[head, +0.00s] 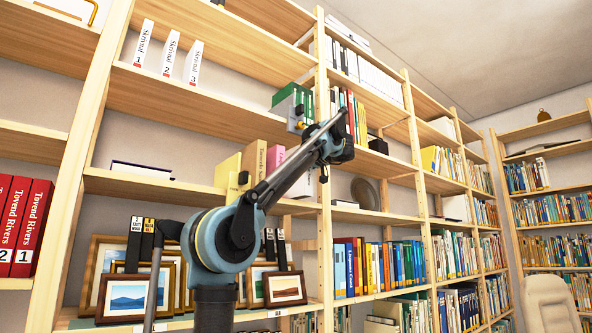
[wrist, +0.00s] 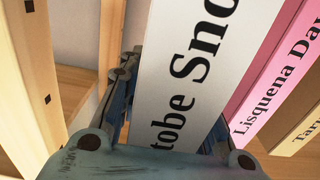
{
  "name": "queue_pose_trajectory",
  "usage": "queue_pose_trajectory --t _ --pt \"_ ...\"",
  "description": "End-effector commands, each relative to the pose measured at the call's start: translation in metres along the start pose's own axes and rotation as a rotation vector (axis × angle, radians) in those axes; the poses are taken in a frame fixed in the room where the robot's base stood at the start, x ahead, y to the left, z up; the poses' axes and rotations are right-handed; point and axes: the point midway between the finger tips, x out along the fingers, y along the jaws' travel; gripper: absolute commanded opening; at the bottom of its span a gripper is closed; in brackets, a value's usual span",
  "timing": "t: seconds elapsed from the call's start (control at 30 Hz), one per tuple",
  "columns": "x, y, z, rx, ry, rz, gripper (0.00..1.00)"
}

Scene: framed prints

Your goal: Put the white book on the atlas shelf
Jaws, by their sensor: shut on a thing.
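In the wrist view the white book (wrist: 188,60) stands between the fingers of my gripper (wrist: 172,85), which is shut on it. Its spine carries large black letters that read in part "tobe Sno". The left finger lies along the book's left side; the right finger is mostly hidden behind the book. In the head view my arm reaches up in front of the middle shelves, and I cannot make out the white book there. No label in view tells me which shelf is the atlas shelf.
A pink book (wrist: 270,80) and a tan book (wrist: 300,125) are right of the white book in the wrist view. A wooden upright (wrist: 35,70) is at left.

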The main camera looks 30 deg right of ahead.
Motion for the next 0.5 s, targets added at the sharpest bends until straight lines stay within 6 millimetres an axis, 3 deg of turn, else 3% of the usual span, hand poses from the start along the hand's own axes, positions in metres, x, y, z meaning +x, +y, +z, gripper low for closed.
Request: queue_pose_trajectory --t 0.5 --pt "0.031 -0.001 0.001 0.000 0.001 -0.002 0.00"
